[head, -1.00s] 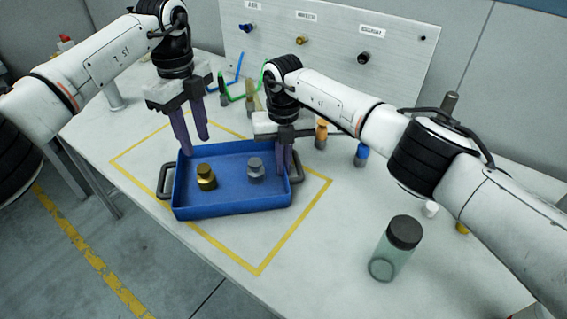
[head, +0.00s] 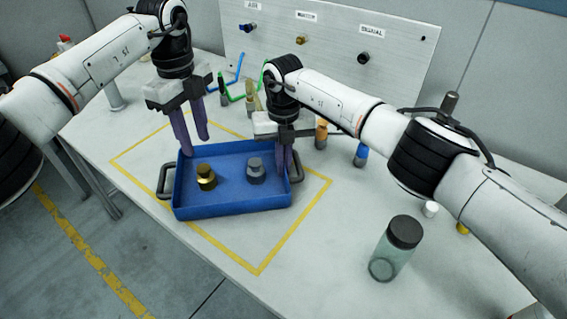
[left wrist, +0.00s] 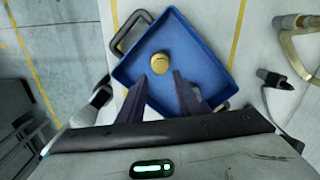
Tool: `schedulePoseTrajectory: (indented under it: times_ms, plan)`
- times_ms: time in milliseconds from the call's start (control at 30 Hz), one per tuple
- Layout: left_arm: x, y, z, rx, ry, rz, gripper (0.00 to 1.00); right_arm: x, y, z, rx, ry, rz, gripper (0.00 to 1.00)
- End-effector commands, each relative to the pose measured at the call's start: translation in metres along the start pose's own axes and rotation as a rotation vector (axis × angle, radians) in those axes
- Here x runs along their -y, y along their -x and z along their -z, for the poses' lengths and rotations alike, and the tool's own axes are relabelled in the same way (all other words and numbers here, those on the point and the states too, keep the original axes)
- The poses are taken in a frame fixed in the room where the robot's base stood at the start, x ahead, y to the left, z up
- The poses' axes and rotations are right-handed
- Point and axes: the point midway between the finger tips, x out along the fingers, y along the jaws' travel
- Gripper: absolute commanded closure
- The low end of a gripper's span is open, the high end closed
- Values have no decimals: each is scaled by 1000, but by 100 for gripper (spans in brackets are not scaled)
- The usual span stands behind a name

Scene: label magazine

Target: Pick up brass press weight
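The brass press weight (head: 206,178) stands upright in the left part of the blue tray (head: 235,208). In the left wrist view the brass weight (left wrist: 159,63) shows from above, just beyond my fingertips. My left gripper (head: 195,146) is open and empty, above the back left part of the tray, behind and above the weight. Its two fingers stand apart in the left wrist view (left wrist: 160,84). My right gripper (head: 284,170) is low at the tray's right end, beside the right handle (head: 298,168). Its fingers look close together; whether they grip the handle is unclear.
A grey weight (head: 256,172) stands in the tray, right of the brass one. A yellow outline (head: 262,268) surrounds the tray. A lidded jar (head: 391,255) stands front right. Orange (head: 321,135) and blue (head: 361,155) items stand behind, before an upright panel (head: 400,70).

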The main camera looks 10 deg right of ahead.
Motion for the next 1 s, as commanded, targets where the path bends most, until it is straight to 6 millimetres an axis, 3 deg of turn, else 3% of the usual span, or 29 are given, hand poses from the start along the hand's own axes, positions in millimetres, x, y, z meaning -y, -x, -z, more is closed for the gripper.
schedulePoseTrajectory:
  times_ms: [133,267,467,700,800,1000]
  plan:
    - [0,0,0,0,0,0,69,1,0,0,-1,-1,1,100]
    - [0,0,0,0,0,0,52,1,0,0,-1,-1,2,100]
    - [3,-14,9,-54,13,29,52,1,0,0,-1,-1,2,100]
    - [21,-65,57,-390,183,239,52,1,0,0,0,-1,2,100]
    - [26,-72,68,-556,315,350,52,1,0,0,0,-1,2,100]
    - [18,-70,57,-820,613,543,52,1,0,0,0,-1,2,100]
